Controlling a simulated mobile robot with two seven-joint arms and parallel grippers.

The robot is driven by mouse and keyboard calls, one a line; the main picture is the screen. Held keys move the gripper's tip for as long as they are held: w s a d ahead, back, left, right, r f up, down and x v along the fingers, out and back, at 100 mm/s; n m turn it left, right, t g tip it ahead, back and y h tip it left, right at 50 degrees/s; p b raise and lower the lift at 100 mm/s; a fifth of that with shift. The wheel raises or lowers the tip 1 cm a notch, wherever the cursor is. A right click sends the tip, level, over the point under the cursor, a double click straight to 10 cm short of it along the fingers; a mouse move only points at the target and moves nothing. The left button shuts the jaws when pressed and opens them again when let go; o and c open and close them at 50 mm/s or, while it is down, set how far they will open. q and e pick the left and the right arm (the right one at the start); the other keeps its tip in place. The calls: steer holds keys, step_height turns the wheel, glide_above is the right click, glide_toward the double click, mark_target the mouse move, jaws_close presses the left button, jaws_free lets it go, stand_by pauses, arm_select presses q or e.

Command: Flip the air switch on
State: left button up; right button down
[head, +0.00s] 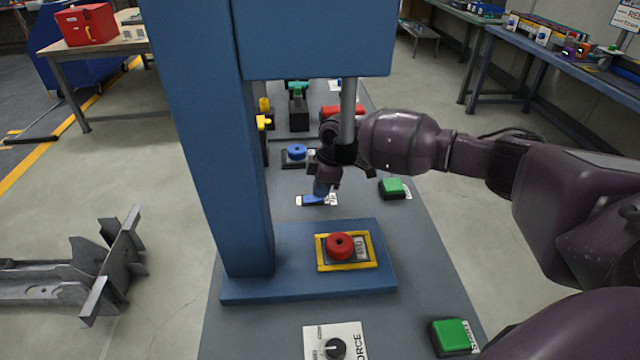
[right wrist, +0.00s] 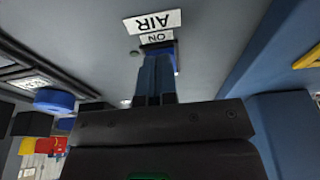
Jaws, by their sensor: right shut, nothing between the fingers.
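The air switch (head: 311,200) is a small blue part with a white label beside it, on the grey bench top behind the blue press base. In the right wrist view the AIR label (right wrist: 153,21) and an ON label (right wrist: 157,38) show upside down, with the blue switch (right wrist: 168,47) just below them. My right gripper (head: 322,188) points down at the switch. Its shut fingers (right wrist: 156,75) are empty and cover part of the switch. I cannot tell whether they touch it. My left gripper is out of view.
The blue press column (head: 205,150) and its overhanging head (head: 315,40) stand close to my right gripper. A red button (head: 340,246) on a yellow-edged plate sits in front. Green buttons (head: 392,187) (head: 452,337) lie to the right, and a blue knob (head: 297,152) lies behind.

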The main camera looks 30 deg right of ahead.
steer(key=shift+s+f, duration=0.1)
steer(key=shift+f, duration=0.35)
steer(key=shift+r, duration=0.2)
steer(key=shift+r+p, duration=0.35)
steer(key=shift+r, duration=0.4)
